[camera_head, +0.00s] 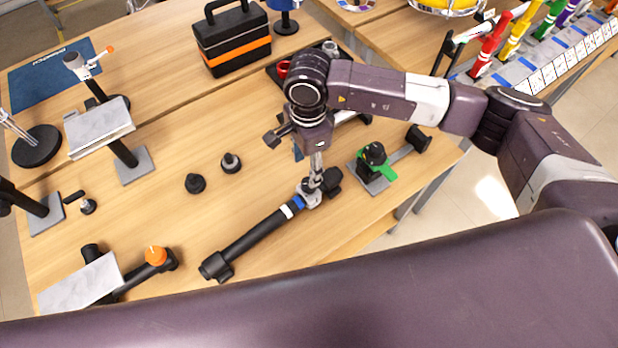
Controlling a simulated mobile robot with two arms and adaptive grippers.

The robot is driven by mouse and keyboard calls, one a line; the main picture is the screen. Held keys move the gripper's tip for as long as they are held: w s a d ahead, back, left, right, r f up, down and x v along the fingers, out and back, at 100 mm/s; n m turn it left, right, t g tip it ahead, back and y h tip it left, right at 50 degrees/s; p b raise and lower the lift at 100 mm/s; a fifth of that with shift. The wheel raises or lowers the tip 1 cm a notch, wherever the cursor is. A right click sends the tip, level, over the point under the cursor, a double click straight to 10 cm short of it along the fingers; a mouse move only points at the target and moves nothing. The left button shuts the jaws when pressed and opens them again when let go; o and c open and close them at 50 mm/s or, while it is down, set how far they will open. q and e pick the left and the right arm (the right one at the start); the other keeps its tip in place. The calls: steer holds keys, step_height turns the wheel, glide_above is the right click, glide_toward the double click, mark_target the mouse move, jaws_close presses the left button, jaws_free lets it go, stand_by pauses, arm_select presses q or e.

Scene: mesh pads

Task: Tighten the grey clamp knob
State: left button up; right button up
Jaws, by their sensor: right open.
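A grey clamp knob (309,197) appears at the upper right end of a black tube (250,241) lying slantwise on the wooden table (150,222). A blue band and a white band circle the tube just below the knob. My right gripper (315,184) points down from above at this end, with its fingertips at the grey part. It is open. Whether the fingers touch the knob is too small to tell. The fingers and wrist hide part of the clamp. My left gripper is not in view.
A green-and-black clamp (376,178) stands close on the right. Two small black knobs (195,183) (231,163) lie left. An orange-knobbed stand (155,256) is at lower left. A black case (232,42) stands behind. Bare table lies between the tube and small knobs.

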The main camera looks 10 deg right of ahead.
steer(key=shift+w+d+f, duration=0.15)
steer(key=shift+d, duration=0.25)
step_height(320, 180, down, 6)
steer(key=p, duration=0.2)
steer(key=shift+a+p, duration=0.1)
steer(key=shift+p, duration=0.3)
steer(key=shift+f, duration=0.75)
steer(key=c, duration=1.2)
steer(key=shift+o, duration=0.2)
